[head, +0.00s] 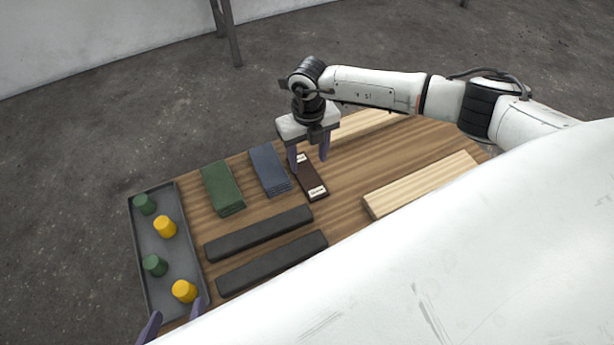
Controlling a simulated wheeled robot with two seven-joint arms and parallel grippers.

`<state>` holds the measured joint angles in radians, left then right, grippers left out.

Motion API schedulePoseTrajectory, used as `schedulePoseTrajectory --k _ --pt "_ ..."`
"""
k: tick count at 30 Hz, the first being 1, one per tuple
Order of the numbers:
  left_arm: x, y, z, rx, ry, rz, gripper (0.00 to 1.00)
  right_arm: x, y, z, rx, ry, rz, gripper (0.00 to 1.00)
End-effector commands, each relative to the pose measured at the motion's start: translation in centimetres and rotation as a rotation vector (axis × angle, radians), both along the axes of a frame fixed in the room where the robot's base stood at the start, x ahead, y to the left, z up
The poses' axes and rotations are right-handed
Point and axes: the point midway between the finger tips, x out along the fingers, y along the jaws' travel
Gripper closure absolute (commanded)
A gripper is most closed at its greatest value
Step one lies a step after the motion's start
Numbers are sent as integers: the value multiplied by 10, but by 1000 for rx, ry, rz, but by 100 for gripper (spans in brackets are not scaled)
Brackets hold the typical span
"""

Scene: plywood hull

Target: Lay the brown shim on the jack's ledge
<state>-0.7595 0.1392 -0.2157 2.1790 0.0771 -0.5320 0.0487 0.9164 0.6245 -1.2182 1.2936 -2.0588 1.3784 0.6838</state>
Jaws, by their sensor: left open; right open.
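The brown shim (313,179) is a dark brown strip with pale labels near its two ends, lying on the wooden table. My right gripper (308,165) is open and points down over the shim's far end, one finger on each side of it in the picture. I cannot tell whether the fingers touch it. My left gripper (177,307) is open at the bottom left, by the near end of the grey tray; only its fingertips show. I cannot make out the jack or its ledge.
Green shims (223,188) and blue shims (269,170) lie left of the brown one. Two dark bars (258,233) lie nearer. The grey tray (161,207) holds green and yellow pegs. Pale wood blocks (420,184) lie right. Bare table (375,155) shows between.

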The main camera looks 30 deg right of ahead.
Motion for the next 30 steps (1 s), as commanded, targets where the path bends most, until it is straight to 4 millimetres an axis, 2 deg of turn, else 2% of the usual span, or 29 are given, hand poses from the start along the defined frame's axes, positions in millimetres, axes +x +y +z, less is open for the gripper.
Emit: schedulePoseTrajectory --k 9,19,24,26,30 --pt "7 -8 -12 -2 29 -28 39 -2 4 -46 1 1 0 48" --pt "7 -10 -12 -2 40 -36 39 -2 4 -51 2 0 2 48" --pt "7 -10 -12 -2 40 -36 39 -2 4 -51 3 0 2 76" --pt "7 -10 -12 -1 40 -35 39 -1 4 -51 3 0 2 84" --pt "7 -10 -12 -2 39 -35 39 -1 4 -51 3 0 1 84"
